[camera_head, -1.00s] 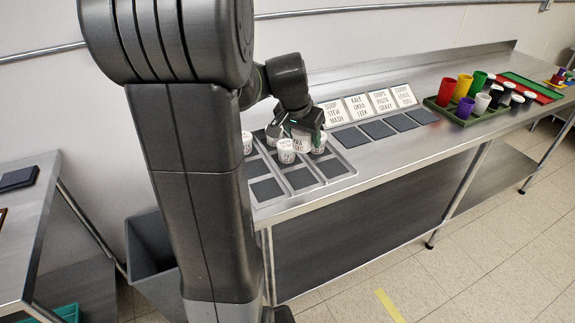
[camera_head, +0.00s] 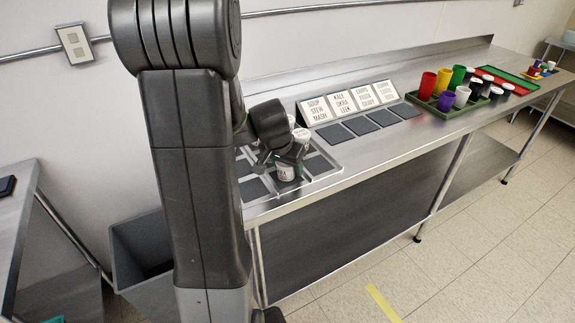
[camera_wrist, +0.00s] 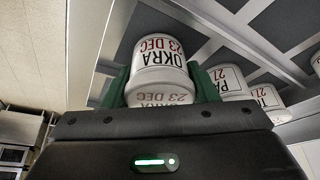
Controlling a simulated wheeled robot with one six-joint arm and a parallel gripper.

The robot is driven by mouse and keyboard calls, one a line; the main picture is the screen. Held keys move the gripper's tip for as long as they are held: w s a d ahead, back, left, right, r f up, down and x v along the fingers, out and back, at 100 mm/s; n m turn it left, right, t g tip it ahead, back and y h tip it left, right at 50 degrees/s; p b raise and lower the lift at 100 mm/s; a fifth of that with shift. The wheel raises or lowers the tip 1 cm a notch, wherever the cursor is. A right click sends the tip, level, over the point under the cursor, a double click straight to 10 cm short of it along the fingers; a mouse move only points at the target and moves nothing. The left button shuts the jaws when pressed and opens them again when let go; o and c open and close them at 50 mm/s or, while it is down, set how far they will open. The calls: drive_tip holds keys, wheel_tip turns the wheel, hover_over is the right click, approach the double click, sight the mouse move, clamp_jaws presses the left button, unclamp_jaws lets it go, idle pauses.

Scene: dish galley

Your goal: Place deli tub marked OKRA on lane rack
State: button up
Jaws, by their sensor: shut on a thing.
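My gripper (camera_head: 290,160) is shut on a white deli tub (camera_head: 286,173) above the grey divided tray. In the wrist view the green fingers (camera_wrist: 160,88) grip both sides of this tub, whose label (camera_wrist: 158,50) reads OKRA, 23 DEC. A row of four dark pads (camera_head: 358,126) lies on the counter to the right, with tilted word cards behind it, which looks like the lane rack. The second card (camera_head: 342,103) from the left reads KALE, OKRA, LEEK. Its pad is bare.
Other white tubs (camera_wrist: 228,82) stand in the grey tray (camera_head: 322,165); one shows behind my gripper (camera_head: 301,136). A green crate (camera_head: 447,108) with coloured cups stands farther right. A grey bin (camera_head: 142,250) is on the floor, left of the counter.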

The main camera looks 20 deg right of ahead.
drive_tip(key=shift+f, duration=0.15)
drive_tip(key=o, duration=0.7)
drive_tip(key=shift+r, duration=0.6)
drive_tip(key=v, duration=1.1)
drive_tip(key=shift+s+a, duration=0.1)
drive_tip(key=shift+s, duration=0.05)
